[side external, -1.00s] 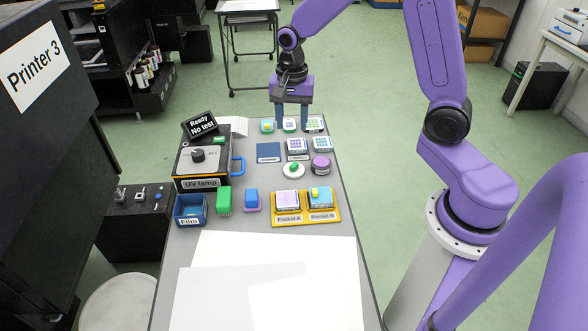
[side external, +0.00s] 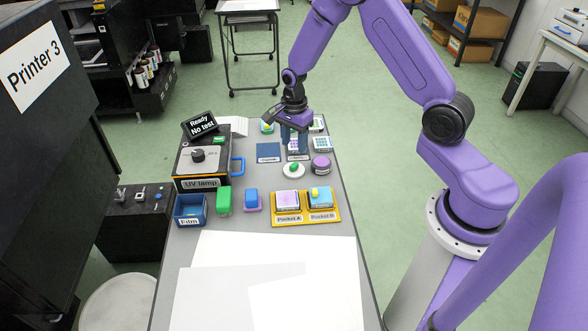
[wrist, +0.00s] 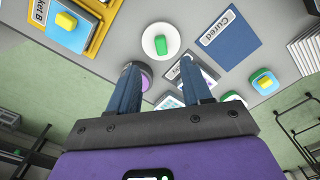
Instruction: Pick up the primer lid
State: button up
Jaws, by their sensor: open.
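A white round piece with a green grip on top (side external: 294,170) lies on the grey table and looks like the primer lid, though no label on it is readable. It shows whole in the wrist view (wrist: 147,41), beyond my fingertips. A purple round jar (side external: 321,165) stands just right of it, and in the wrist view my left finger partly hides the jar. My gripper (side external: 294,150) is open and empty, above the small gridded blocks behind the white piece. In the wrist view my gripper (wrist: 160,68) has its two fingers apart, with nothing between the tips.
A dark blue "Cured" card (side external: 268,153) lies left of the gripper. The UV lamp (side external: 203,160) stands at the left. A yellow two-pocket tray (side external: 305,221), a green block (side external: 224,201) and the Film bin (side external: 191,210) are nearer the camera. White sheets (side external: 270,285) cover the front.

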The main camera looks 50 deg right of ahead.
aim_at(294, 164)
jog(key=shift+w+f, duration=0.1)
jog(key=shift+f, duration=3.9)
grip_shut()
